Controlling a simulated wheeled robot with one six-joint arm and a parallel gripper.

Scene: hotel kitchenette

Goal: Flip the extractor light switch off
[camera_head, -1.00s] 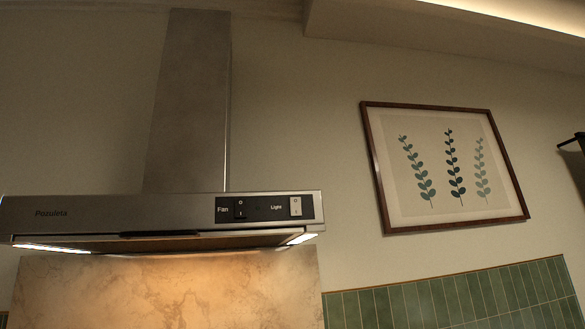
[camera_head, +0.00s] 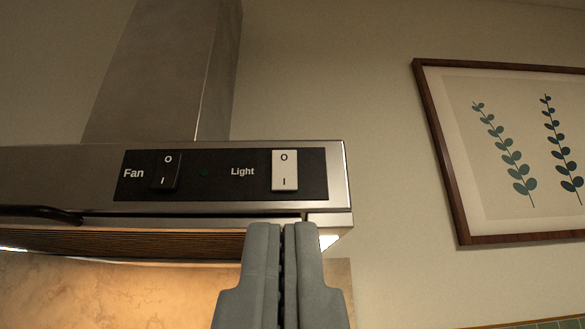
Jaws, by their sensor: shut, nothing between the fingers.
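The extractor hood (camera_head: 60,165) spans the left and middle of the view, with a black control panel (camera_head: 222,188) on its front. The white light switch (camera_head: 284,171) sits at the panel's right end, marked O at the top and I at the bottom, beside the word Light. The hood's lamps glow underneath, one showing at the right end (camera_head: 329,242). My gripper (camera_head: 285,228) is shut and empty, fingers pointing up. In the picture its tips are just below the light switch, over the hood's lower edge; I cannot tell the gap in depth.
The black fan switch (camera_head: 165,171) is on the same panel, left of the light switch. The hood's chimney (camera_head: 165,75) rises behind. A framed plant print (camera_head: 440,150) hangs on the wall to the right. The wall between them is bare.

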